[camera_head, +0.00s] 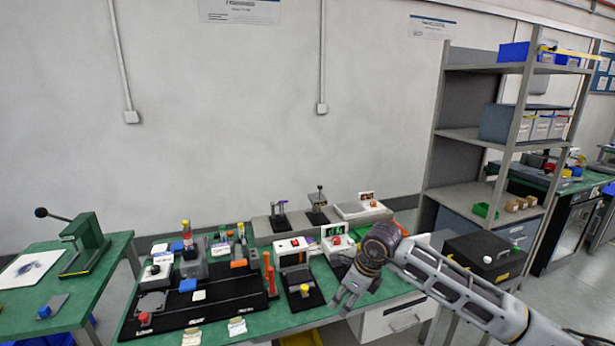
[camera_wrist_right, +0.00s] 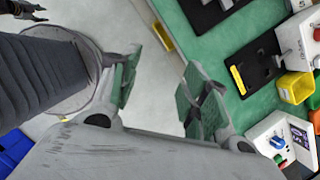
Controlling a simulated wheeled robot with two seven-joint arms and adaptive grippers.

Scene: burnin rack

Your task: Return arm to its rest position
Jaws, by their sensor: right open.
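My right arm (camera_head: 465,285) comes in from the lower right in the head view. My right gripper (camera_head: 343,302) points downward in front of the right end of the green workbench (camera_head: 255,325). In the right wrist view, the right gripper (camera_wrist_right: 157,85) has its two green-padded fingers apart. Nothing is between them; pale floor shows in the gap. A dark gripper-like part, apparently my left gripper (camera_wrist_right: 24,10), shows at the top left corner of the wrist view. It is too small and cut off to judge its jaws.
The workbench carries a black fixture board (camera_head: 235,295) and a small unit with a yellow button (camera_head: 304,290). A grey shelf rack (camera_head: 432,140) stands at right, with a black case (camera_head: 485,255) in front. A green side table (camera_head: 75,290) is at left.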

